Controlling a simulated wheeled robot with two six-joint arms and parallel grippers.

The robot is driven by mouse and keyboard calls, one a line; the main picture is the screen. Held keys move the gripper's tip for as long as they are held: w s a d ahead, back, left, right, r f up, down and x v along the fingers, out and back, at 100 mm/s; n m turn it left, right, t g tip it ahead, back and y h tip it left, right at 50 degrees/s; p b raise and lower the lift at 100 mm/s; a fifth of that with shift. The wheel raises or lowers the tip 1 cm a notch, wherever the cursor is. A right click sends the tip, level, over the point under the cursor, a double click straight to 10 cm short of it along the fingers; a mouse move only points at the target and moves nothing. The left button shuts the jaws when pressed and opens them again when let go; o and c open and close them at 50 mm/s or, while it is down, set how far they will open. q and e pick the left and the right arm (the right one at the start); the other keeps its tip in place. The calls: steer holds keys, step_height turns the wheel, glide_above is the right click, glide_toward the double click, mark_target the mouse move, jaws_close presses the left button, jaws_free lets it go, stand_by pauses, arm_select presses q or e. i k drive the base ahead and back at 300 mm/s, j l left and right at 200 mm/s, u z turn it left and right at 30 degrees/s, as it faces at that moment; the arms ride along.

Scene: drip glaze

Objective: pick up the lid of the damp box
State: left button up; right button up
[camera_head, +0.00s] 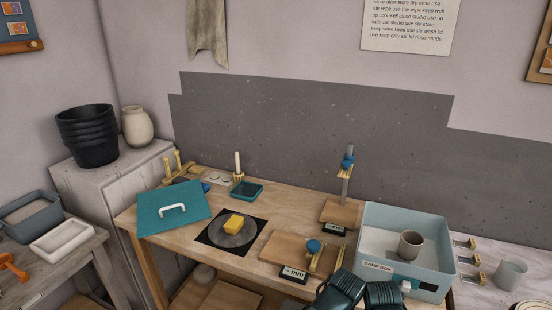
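The damp box lid (174,214) is a flat teal panel with a white handle (172,209) on top. It lies at the left end of the wooden table, handle up. The pale blue damp box (431,285) stands open at the table's right end, its front labelled "DAMP BOX". A grey-beige cup (411,245) stands inside it. Dark ribbed parts, which look like my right gripper (362,288), show at the bottom edge beside the box, far from the lid. Their fingers cannot be made out clearly. My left gripper is not in view.
A yellow block (234,222) sits on a round grey disc just right of the lid. Behind are a small teal tray (247,190) and brass-coloured tools. Wooden boards and a stand (346,175) with a blue knob are between disc and box.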

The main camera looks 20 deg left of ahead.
mark_target(171, 207)
steer(key=u, duration=1.55)
